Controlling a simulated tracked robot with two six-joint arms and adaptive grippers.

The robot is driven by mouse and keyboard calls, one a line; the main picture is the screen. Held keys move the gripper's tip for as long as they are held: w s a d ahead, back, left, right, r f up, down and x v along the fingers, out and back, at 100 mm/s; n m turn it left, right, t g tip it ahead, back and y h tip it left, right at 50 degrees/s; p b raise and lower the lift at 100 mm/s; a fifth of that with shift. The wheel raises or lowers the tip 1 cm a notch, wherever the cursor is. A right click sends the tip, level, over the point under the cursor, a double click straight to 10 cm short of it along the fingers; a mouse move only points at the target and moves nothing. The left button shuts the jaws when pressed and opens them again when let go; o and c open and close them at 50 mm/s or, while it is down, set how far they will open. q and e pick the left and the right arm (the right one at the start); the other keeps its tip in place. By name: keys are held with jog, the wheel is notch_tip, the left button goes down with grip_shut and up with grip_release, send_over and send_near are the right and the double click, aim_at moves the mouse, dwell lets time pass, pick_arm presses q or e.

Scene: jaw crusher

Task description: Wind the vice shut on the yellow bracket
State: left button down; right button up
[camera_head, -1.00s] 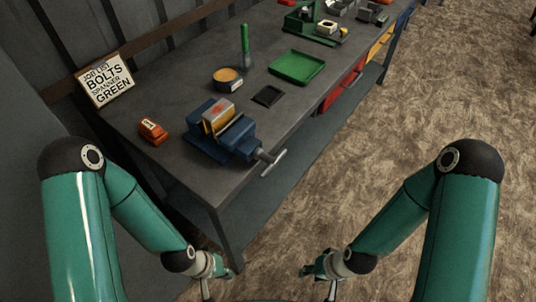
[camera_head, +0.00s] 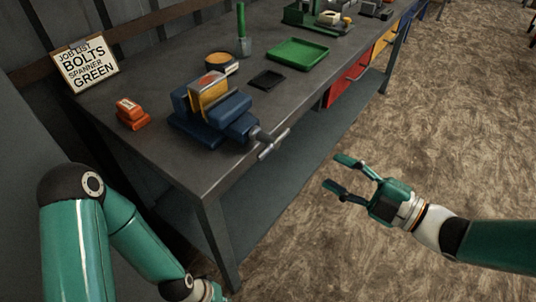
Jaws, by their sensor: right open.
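The blue vice (camera_head: 212,118) stands on the bench near its front corner. Its handle (camera_head: 273,144), a pale crossbar on the screw end, sticks out past the bench's front edge. The yellow bracket (camera_head: 207,92) stands between the vice jaws; whether the jaws touch it I cannot tell. My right gripper (camera_head: 341,174) is open and empty, over the floor to the right of the handle and apart from it, fingers pointing left. My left gripper (camera_head: 212,292) is at the bottom edge, mostly cut off, below the bench's front corner; its fingers are not visible.
On the dark bench (camera_head: 165,150) are an orange block (camera_head: 132,115), a job list sign (camera_head: 86,65), a round tin (camera_head: 221,63), a black pad (camera_head: 267,79), a green tray (camera_head: 298,54) and a green-handled tool (camera_head: 242,30). The floor to the right is clear.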

aim_at(279, 145)
jog(key=shift+n+g+y, duration=0.3)
jog(key=shift+n+y, duration=0.1)
jog(key=shift+n, duration=0.3)
jog(key=x, duration=1.1)
jog(key=s+x, duration=0.1)
jog(key=x, duration=0.4)
jog(key=shift+w+a+r+p, duration=0.2)
jog(key=shift+a+r+p, duration=0.1)
jog(key=shift+a, duration=0.25)
